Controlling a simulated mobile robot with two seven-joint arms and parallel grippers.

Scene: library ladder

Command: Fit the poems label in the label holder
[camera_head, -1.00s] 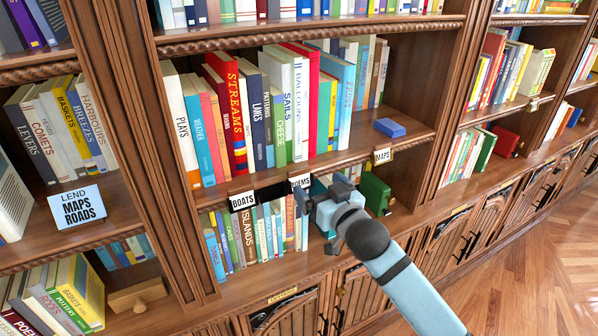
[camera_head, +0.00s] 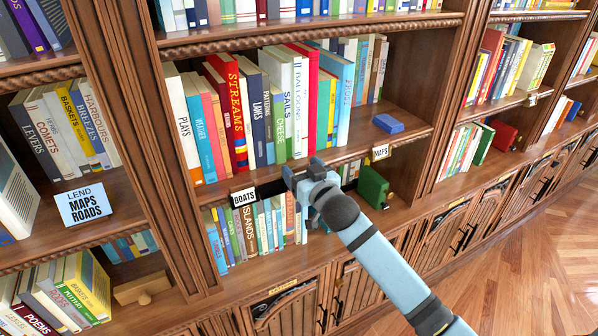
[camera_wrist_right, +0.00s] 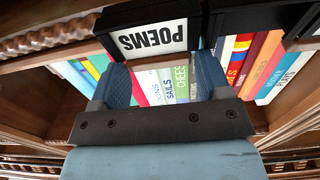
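The poems label (camera_wrist_right: 152,38) is a white card with black lettering, upside down in the right wrist view. It sits within the black label holder (camera_wrist_right: 103,22), just beyond my fingertips; I cannot tell whether it is fully seated. My right gripper (camera_wrist_right: 160,72) has its two blue fingers wide apart, with books visible through the gap. Whether a fingertip touches the label or holder is unclear. In the head view my right gripper (camera_head: 305,175) is at the shelf edge between the boats label (camera_head: 243,196) and maps label (camera_head: 380,152), hiding the poems label. My left gripper is out of view.
A row of upright books (camera_head: 285,100) stands on the shelf above the label strip, with a blue book (camera_head: 389,125) lying at its right. A green box-like item (camera_head: 373,187) stands below, right of my gripper. Open floor (camera_head: 530,240) lies at the right.

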